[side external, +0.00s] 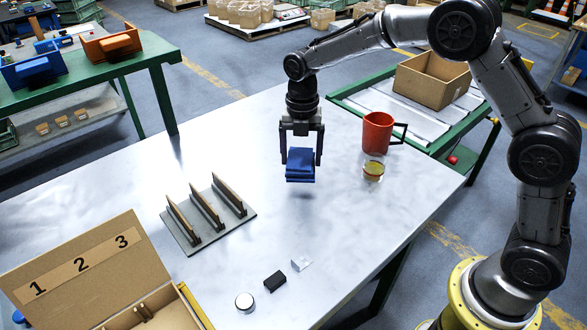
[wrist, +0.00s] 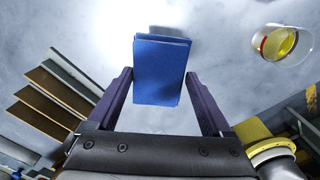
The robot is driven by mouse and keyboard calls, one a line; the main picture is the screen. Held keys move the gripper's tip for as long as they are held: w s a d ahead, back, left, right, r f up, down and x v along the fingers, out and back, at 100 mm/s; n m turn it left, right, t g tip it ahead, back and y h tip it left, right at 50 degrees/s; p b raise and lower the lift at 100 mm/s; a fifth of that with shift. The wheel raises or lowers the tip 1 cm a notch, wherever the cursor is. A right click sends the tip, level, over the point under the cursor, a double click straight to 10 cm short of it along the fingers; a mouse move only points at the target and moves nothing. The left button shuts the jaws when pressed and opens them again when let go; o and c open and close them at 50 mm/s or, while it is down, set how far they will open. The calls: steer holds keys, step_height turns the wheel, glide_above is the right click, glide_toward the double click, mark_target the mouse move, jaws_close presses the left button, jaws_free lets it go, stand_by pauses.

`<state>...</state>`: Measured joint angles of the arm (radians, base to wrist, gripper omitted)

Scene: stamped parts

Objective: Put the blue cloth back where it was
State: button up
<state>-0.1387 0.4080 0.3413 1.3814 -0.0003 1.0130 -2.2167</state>
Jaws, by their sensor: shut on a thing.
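The folded blue cloth (side external: 300,166) is between the fingers of my gripper (side external: 301,158) in the side external view. It appears held above the metal table, with a shadow below it. In the wrist view the blue cloth (wrist: 160,68) sits between the two fingertips of my gripper (wrist: 158,78). My gripper is shut on the cloth. The cloth's underside is hidden.
A rack with upright dividers (side external: 208,213) stands left of the cloth. A red mug (side external: 377,133) and a small yellow-filled glass dish (side external: 373,171) stand to the right.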

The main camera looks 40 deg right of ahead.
mark_target(294, 155)
steer(key=w+f, duration=0.2)
steer(key=shift+w+a+f, duration=0.1)
steer(key=shift+a+f, duration=0.1)
steer(key=shift+f, duration=0.1)
steer(key=shift+w+f, duration=0.15)
steer(key=shift+f, duration=1.45)
steer(key=o, duration=1)
steer(key=shift+f, duration=0.15)
